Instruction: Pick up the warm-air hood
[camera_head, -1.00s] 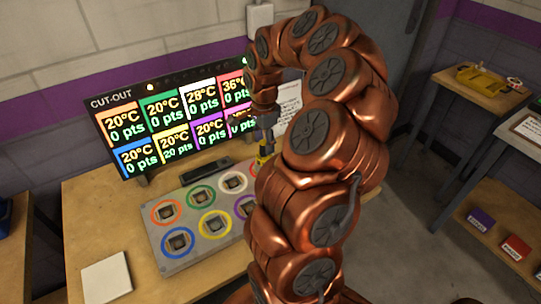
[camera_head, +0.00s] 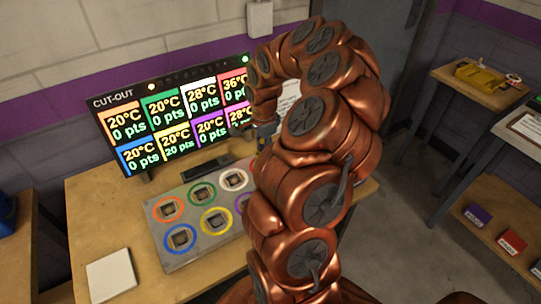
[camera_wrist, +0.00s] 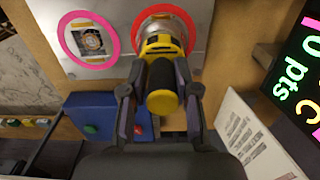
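The warm-air hood, as I take it, is the yellow and dark-grey piece (camera_wrist: 163,102) with a rounded yellow knob, in the wrist view. It stands at the red-ringed place (camera_wrist: 191,24) on the grey panel. My gripper (camera_wrist: 162,68) has one finger on each side of the knob. Narrow gaps show beside the knob's near end; whether the fingertips touch it further down I cannot tell. In the head view my arm hides the hood, and only part of my gripper (camera_head: 264,135) shows at the right of the display.
The slot panel (camera_head: 193,245) with coloured rings lies on the wooden table. Behind it is the CUT-OUT display (camera_head: 145,160). A blue box (camera_wrist: 98,118) with green and red buttons and a white printed card (camera_wrist: 258,135) are close to my gripper. A pale square (camera_head: 110,275) lies at front left.

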